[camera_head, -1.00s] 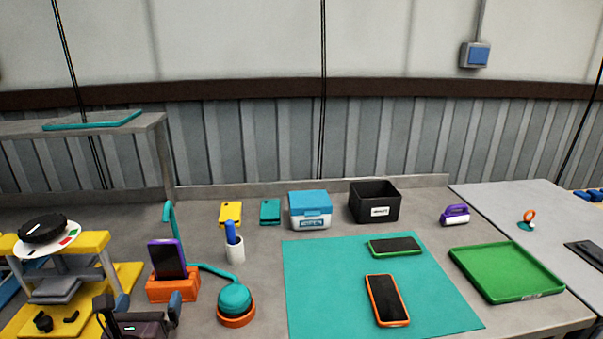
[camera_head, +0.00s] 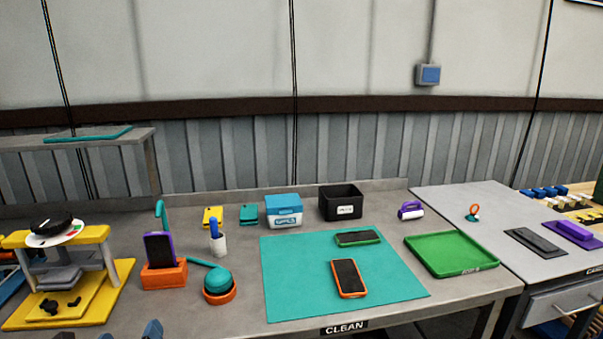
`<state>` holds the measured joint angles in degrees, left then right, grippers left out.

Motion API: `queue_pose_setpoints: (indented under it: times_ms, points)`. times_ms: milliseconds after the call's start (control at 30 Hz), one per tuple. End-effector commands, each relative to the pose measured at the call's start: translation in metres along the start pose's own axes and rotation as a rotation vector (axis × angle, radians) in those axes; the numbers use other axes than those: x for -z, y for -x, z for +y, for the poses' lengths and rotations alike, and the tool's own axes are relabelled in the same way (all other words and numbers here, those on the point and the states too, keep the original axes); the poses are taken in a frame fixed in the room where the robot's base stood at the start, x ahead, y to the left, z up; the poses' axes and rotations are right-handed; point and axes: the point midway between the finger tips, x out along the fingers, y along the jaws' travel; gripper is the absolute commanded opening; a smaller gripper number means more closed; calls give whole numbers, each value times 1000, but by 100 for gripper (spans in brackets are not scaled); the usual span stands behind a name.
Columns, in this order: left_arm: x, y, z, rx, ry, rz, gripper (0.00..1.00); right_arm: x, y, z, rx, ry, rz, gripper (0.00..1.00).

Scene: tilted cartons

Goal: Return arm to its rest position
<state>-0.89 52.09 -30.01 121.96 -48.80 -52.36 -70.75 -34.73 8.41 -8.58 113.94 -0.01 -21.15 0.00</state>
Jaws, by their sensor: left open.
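My left gripper (camera_head: 129,334) shows only at the bottom edge, at the lower left. Its two fingertips stand apart, open, with nothing seen between them. The rest of the gripper and its arm are cut off by the frame. It is below and in front of an orange stand (camera_head: 164,274) that holds a purple-cased phone (camera_head: 160,250) upright. My right gripper is not in view.
A yellow press (camera_head: 108,280) stands left of the orange stand. A teal ball on an orange base (camera_head: 218,284) is to its right. A teal mat (camera_head: 295,290) bears two phones. A green tray (camera_head: 450,270) lies right of it. The grey bench front is fairly clear.

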Motion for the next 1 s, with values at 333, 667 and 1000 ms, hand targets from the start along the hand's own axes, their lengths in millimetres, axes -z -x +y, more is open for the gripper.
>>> queue_pose_setpoints:
  times_ms: [333, 667, 1000]
  points:
    - [48, 0, -14, -9, 868, 260, 100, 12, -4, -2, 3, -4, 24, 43]
    - [132, 54, -13, -311, 1988, 433, 100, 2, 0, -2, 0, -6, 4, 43]
    - [202, 139, 21, -648, 2560, 228, 100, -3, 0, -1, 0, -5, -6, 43]
